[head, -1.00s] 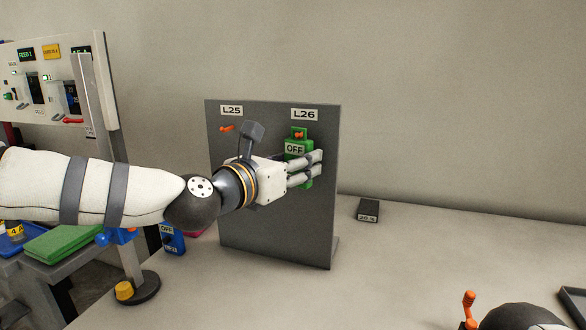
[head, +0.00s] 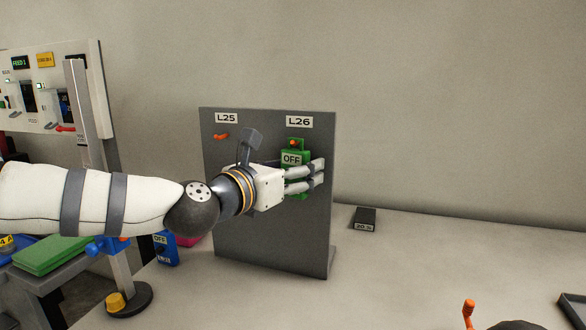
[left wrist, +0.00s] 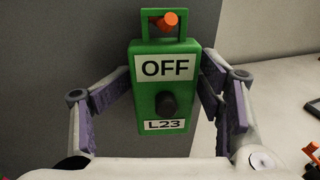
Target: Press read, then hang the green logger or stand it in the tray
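The green logger (head: 292,158) hangs by its top handle on an orange peg (head: 293,143) under the L26 label on the grey panel (head: 270,235). In the left wrist view the logger (left wrist: 150,90) is upright, its display reads OFF, and it has a dark round button (left wrist: 166,103) above an L23 label. My left gripper (head: 318,171) is at the logger. Its fingers (left wrist: 165,85) are spread on both sides of it; any contact at the fingertips is unclear. My right gripper is out of view. No tray is clearly identifiable.
A bare orange peg (head: 221,136) sits under L25. A blue logger reading OFF (head: 165,249) is left of the panel, near a post with a round dark base (head: 130,300). A small dark block (head: 364,219) lies right of the panel. A dark-edged item (head: 572,308) is at the right edge.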

